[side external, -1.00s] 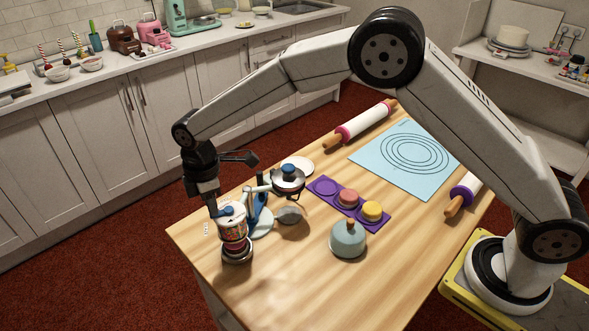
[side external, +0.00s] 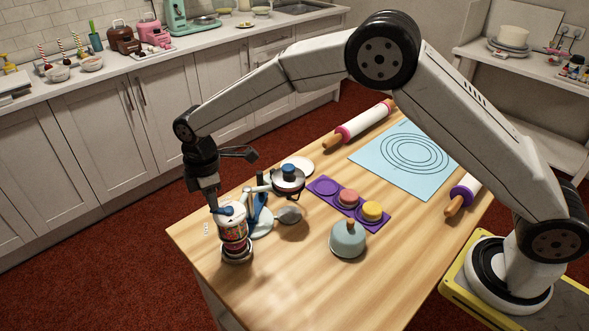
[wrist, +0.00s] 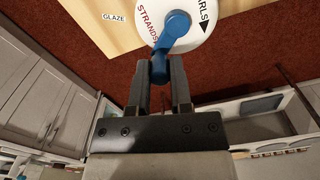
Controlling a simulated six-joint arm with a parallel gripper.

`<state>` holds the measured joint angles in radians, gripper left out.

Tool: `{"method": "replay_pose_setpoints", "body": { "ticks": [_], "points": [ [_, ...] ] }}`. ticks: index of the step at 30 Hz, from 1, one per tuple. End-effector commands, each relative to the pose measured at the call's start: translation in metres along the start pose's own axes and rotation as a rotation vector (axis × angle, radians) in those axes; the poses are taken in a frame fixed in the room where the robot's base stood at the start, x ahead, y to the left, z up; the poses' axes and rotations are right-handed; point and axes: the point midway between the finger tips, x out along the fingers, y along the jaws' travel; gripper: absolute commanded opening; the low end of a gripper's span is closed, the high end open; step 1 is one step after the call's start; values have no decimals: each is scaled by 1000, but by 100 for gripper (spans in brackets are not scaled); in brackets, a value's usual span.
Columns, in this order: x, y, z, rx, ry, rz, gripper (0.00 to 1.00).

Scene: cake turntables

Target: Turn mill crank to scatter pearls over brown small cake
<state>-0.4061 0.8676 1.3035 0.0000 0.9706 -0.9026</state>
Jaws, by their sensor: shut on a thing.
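The mill (side external: 233,232) stands at the near left of the table, a patterned cylinder with a white top, over a small round turntable base (side external: 237,254). In the wrist view its white lid (wrist: 195,38) carries the words STRANDS and, partly cut off, PEARLS with a black triangle. The blue crank (wrist: 176,30) lies across the lid, its end between my fingers. My gripper (wrist: 160,72) is shut on the crank handle; in the side view my gripper (side external: 214,204) is just above the lid. The brown small cake cannot be made out; the mill hides what is beneath it.
A purple tray (side external: 326,188) holds a pink and a yellow cake. Rolling pins and a blue mat (side external: 400,150) lie farther back.

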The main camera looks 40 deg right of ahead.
Motion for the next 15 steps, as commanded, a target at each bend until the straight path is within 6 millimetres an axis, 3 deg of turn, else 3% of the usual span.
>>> {"method": "replay_pose_setpoints", "body": {
  "ticks": [15],
  "points": [
    [-2, 10, 10, -1, 0, 1, 0]
  ]
}}
